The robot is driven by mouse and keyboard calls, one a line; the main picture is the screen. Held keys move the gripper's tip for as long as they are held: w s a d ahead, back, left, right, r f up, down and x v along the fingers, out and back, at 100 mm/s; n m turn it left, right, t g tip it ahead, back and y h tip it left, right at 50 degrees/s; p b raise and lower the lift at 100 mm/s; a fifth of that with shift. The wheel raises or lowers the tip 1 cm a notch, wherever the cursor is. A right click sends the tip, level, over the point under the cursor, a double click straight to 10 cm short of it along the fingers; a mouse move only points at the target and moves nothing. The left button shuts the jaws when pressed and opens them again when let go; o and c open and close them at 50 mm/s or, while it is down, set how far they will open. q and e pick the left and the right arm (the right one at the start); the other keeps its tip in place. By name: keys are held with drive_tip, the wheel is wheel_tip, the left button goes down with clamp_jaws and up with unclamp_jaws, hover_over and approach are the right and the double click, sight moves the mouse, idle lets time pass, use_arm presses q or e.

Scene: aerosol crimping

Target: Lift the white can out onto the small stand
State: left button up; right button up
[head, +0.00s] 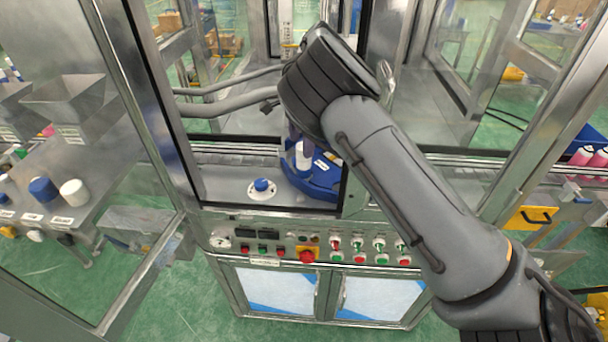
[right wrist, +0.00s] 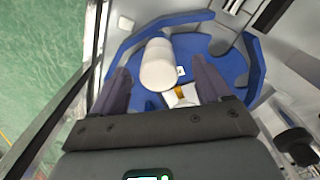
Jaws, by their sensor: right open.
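The white can (head: 303,155) stands in the blue rotary fixture (head: 322,178) inside the machine, partly hidden behind my right arm in the head view. In the right wrist view, the white can (right wrist: 157,62) is between the two fingers of my right gripper (right wrist: 160,70). The fingers are open, with visible gaps on both sides of the can. A small round stand with a blue top (head: 261,186) is on the metal deck left of the fixture, and nothing rests on it. My left gripper is out of view.
A metal frame post (head: 160,105) and window edges surround the opening. A panel with buttons and a red knob (head: 307,256) lies below the deck. The blue fixture has raised curved guides (right wrist: 150,28) near the can. The deck around the small stand is clear.

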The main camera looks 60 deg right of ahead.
sight(303, 165)
drive_tip(key=shift+s+d+f+b, duration=0.15)
drive_tip(key=shift+f+b, duration=0.1)
drive_tip(key=shift+f, duration=1.1)
drive_tip(key=shift+s+a+f+b, duration=0.1)
drive_tip(key=shift+f+b, duration=0.15)
drive_tip(key=shift+f, duration=1.05)
drive_tip(key=shift+d, duration=0.1)
drive_tip(key=c, duration=1.3)
clamp_jaws()
drive_tip(key=shift+r, duration=0.15)
